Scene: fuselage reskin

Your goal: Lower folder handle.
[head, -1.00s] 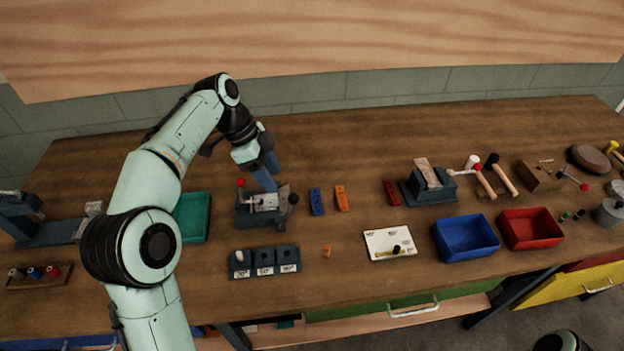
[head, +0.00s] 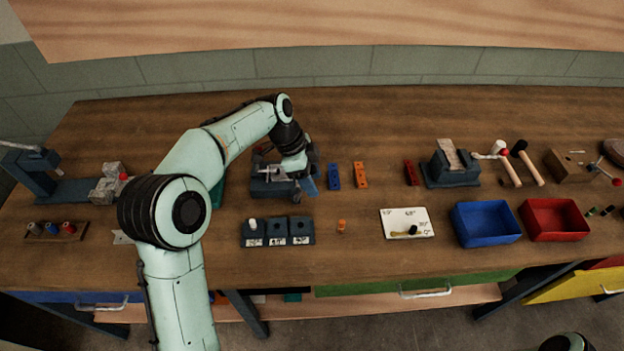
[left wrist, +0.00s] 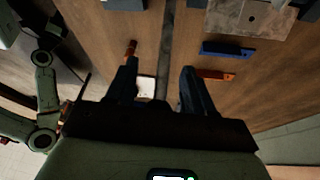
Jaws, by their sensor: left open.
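The folder (head: 262,188) is a dark bench device with a bright metal plate, left of centre on the bench in the head view. It also shows at the top of the left wrist view (left wrist: 235,15). Its handle is not clearly visible, as my arm and gripper cover part of the device. My left gripper (head: 309,186) is at the folder's right side, with fingers pointing down. My right gripper is not in view.
Blue (head: 333,175) and orange (head: 361,174) strips lie right of the gripper. A white card (head: 432,216), blue bin (head: 486,241) and red bin (head: 554,238) are farther right.

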